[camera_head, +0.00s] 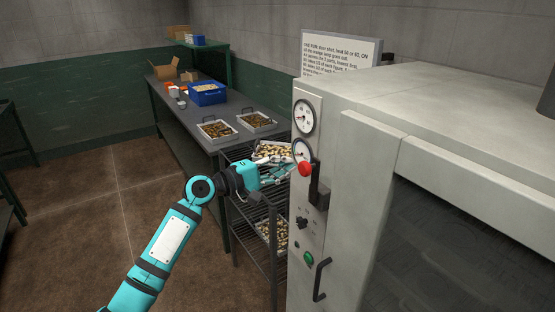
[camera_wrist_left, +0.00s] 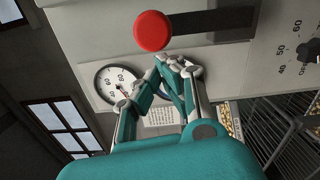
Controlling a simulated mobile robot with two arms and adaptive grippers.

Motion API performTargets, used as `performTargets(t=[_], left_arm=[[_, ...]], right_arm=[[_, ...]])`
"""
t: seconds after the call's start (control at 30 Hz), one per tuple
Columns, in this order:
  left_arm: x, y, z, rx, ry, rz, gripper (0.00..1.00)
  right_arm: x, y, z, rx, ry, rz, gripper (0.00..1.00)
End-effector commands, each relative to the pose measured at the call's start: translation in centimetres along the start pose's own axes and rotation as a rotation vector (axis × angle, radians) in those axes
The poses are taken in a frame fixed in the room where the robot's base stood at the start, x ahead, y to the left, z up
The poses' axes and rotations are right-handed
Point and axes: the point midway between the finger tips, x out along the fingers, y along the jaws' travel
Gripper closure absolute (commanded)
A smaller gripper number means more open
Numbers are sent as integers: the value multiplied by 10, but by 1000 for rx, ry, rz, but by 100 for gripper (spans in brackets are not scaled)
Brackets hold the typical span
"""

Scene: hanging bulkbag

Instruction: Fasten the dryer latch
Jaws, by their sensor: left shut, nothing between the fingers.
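The dryer (camera_head: 350,120) is a large pale grey cabinet on the right in the head view. Its latch is a black lever (camera_head: 318,188) with a red knob (camera_head: 305,169) on the narrow control face. In the left wrist view the red knob (camera_wrist_left: 153,31) is at the top, with the black lever (camera_wrist_left: 215,22) running right from it. My left gripper (camera_head: 288,168) is shut and empty, just left of the red knob in the head view. In the wrist view its fingertips (camera_wrist_left: 178,65) meet just below the knob; contact cannot be told. My right gripper is not in view.
Two gauges, a black dial (camera_head: 302,222), a green button (camera_head: 309,257) and a black handle (camera_head: 321,279) are on the dryer face. A wire rack (camera_head: 250,215) with trays stands beside it. A workbench (camera_head: 185,110) holds trays and a blue bin (camera_head: 208,93). The floor at left is clear.

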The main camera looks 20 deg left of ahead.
Motion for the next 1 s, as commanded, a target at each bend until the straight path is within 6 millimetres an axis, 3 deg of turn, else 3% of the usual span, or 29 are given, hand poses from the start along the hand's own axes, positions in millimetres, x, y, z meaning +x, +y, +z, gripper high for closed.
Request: performTargets(t=[1.0], left_arm=[[0, 2, 16, 137, -2, -5, 100]], right_arm=[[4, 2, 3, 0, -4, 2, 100]])
